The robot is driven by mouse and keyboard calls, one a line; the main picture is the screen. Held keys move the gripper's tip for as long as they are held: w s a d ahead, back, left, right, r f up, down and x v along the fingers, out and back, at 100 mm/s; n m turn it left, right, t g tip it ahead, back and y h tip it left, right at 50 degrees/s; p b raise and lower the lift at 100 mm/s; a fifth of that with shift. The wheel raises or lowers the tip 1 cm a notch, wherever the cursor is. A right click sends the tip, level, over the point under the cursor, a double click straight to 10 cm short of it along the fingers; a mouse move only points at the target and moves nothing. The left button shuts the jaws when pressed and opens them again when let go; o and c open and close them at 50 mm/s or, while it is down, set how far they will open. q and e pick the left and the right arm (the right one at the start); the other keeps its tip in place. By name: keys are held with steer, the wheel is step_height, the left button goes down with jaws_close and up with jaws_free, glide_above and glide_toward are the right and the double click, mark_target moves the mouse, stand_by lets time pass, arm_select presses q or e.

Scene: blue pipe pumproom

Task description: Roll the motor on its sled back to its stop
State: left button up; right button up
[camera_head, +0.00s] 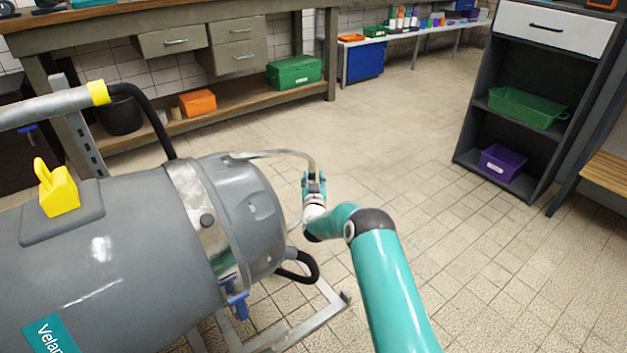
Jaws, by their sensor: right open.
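The grey motor (110,255) lies on its side across the left of the head view, cut off by the left edge. A metal band (196,205) runs around it near its right end. The metal sled frame (304,318) shows below that end. A curved metal handle (275,153) stands out from the motor's right end. My right gripper (314,176) is open at the outer bend of this handle and hides part of it. I cannot tell whether its fingers touch the bar. My left gripper is not in view. The stop cannot be made out.
A grey pipe (45,108) and black hose (153,118) are at the left. A blue clamp handle (238,304) hangs under the motor. A workbench (225,103) stands behind, a shelf unit (468,124) at the right. The tiled floor (400,130) between is clear.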

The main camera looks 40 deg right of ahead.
steer(key=shift+a, duration=0.1)
steer(key=v, duration=1.1)
steer(key=shift+s+a, duration=0.25)
steer(key=shift+s, duration=0.1)
steer(key=shift+f, duration=0.1)
